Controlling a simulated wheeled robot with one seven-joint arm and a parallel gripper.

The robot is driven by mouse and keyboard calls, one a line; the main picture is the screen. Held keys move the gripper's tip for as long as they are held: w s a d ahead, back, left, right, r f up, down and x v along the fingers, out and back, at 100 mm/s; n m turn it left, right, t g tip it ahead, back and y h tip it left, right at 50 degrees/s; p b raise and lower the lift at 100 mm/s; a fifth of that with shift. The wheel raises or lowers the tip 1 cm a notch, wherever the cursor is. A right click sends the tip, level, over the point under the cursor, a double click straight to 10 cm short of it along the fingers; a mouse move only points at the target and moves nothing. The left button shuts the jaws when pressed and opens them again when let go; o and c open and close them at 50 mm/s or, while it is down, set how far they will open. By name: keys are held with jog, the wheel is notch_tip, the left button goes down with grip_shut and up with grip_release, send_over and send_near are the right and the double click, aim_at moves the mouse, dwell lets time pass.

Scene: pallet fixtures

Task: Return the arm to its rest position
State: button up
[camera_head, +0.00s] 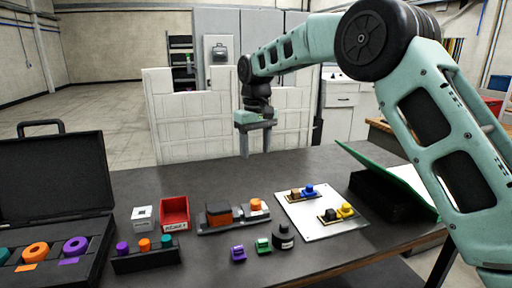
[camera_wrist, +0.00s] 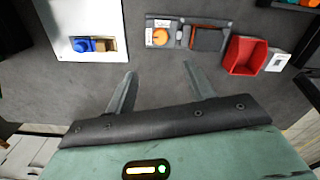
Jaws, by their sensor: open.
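My arm (camera_head: 388,45) is pale green and reaches in from the right, arching over the table. My gripper (camera_head: 257,142) hangs from it with its fingers pointing down, above the far part of the dark table. In the wrist view my gripper (camera_wrist: 160,90) shows two grey fingers spread apart with nothing between them. Bare table lies beyond the fingertips, and no object touches them.
The table (camera_head: 180,185) holds an open black case (camera_head: 60,180), a red bin (camera_head: 174,212), a dark fixture (camera_head: 215,230) with an orange part, a white plate (camera_head: 315,222) with small parts, and a green-lidded box (camera_head: 385,190). White panels (camera_head: 190,125) stand behind.

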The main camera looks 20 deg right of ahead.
jog(key=s+a+n, duration=0.1)
jog(key=s+a, duration=0.2)
jog(key=s, duration=0.5)
jog(key=s+a+f+n+y, duration=0.1)
jog(key=s+a, duration=0.3)
jog(key=s, duration=0.3)
jog(key=s+a+n, duration=0.1)
jog(key=s+a, duration=0.2)
jog(key=s, duration=0.5)
jog(key=s+d+f, duration=0.2)
jog(key=s+f, duration=0.1)
jog(key=s, duration=0.6)
jog(key=s+d+f+n, duration=0.1)
jog(key=s+f, duration=0.2)
jog(key=s, duration=0.7)
jog(key=shift+d, duration=0.35)
